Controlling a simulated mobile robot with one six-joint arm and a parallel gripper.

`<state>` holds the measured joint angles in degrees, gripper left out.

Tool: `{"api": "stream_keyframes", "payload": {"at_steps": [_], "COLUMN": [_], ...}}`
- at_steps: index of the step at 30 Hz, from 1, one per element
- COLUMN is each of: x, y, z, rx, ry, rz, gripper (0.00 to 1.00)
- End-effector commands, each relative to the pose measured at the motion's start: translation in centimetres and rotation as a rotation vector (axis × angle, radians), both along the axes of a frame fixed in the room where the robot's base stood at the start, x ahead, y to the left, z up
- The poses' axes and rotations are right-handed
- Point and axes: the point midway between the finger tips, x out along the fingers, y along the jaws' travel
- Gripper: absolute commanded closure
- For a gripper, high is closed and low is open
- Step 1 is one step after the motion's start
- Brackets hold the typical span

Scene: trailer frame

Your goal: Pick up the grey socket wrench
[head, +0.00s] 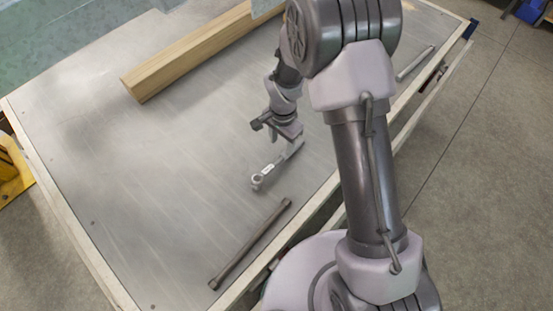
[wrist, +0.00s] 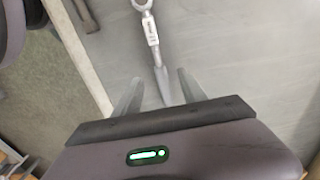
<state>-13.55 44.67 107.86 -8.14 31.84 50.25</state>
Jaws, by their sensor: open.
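A light grey wrench (head: 268,174) with a ring-like end and a pale label on its shaft lies flat on the trailer bed (head: 165,165). In the wrist view the wrench (wrist: 152,38) runs from the top edge down between my two fingers, its ring end at the top. My gripper (wrist: 158,80) is open, with one finger on each side of the shaft and nothing visibly clamped. In the head view my gripper (head: 286,134) is over the far end of the wrench and partly hides it. The height gap is hard to tell.
A dark grey bar (head: 250,245) with thicker ends lies near the bed's front edge; it also shows in the wrist view (wrist: 86,14). Another thin bar (head: 415,63) lies at the far right. A wooden beam (head: 190,55) lies at the back. The bed's left part is clear.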

Motion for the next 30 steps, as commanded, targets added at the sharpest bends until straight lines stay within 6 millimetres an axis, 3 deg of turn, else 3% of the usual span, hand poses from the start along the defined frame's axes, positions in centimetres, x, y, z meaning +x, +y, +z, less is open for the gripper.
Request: {"api": "stream_keyframes", "payload": {"at_steps": [1, 8, 15, 21, 29, 30], "x": [-0.1, 0.1, 0.4, 0.4, 0.4, 0.4], "y": [0.0, -0.1, -0.7, -0.6, -0.6, -0.6], "z": [-1.6, -3.8, -8.3, -8.2, -8.2, -8.2], "rx": [0.000, 0.000, 0.000, 0.001, 0.000, 0.000], "ry": [0.003, 0.000, 0.001, -0.001, 0.000, 0.000], "rz": [-0.001, 0.000, 0.000, 0.000, 0.000, 0.000], "gripper": [0.51, 0.51, 0.51, 0.51, 1.00, 1.00]}}
